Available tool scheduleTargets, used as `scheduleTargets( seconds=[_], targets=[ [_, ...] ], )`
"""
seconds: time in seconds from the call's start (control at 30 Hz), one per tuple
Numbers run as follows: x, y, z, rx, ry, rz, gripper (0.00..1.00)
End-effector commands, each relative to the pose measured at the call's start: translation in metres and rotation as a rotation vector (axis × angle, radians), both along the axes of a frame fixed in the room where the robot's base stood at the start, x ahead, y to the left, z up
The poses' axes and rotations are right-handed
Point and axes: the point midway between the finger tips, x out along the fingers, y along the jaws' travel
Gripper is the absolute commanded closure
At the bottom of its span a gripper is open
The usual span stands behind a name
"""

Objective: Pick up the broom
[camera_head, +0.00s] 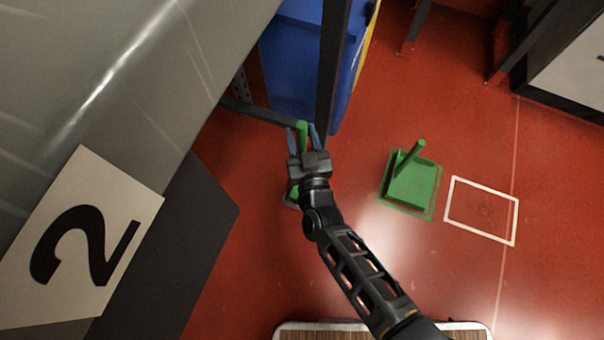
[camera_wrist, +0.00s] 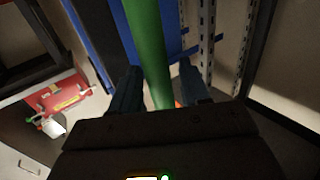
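The broom (camera_head: 302,132) has a green handle that rises beside a dark post. Its lower part is mostly hidden behind my wrist, with a little green showing at the left. My gripper (camera_head: 302,138) is at the handle, with one blue-grey finger on each side. In the wrist view the green handle (camera_wrist: 148,45) passes between the fingers of my gripper (camera_wrist: 158,85). The fingers stand apart, with a gap visible between the handle and the right finger. Contact with the left finger cannot be told.
A dark upright post (camera_head: 331,75) and a blue bin (camera_head: 292,65) stand close behind the gripper. A green dustpan (camera_head: 412,184) stands on the red floor to the right, beside a white outlined rectangle (camera_head: 482,239). A grey panel marked 2 (camera_head: 100,230) fills the left.

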Motion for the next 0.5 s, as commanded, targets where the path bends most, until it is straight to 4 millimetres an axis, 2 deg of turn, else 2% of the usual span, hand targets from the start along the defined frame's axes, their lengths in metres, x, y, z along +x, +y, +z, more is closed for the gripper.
scheduleTargets(
  seconds=[0.07,0.43,0.5],
  targets=[
    [-0.0001,-0.0001,-0.0001,0.0,0.0,0.0,0.62],
    [-0.0001,-0.0002,-0.0002,0.0,0.0,0.0,0.98],
    [0.0001,0.0,0.0005,0.0,-0.001,0.0,1.0]
  ],
)
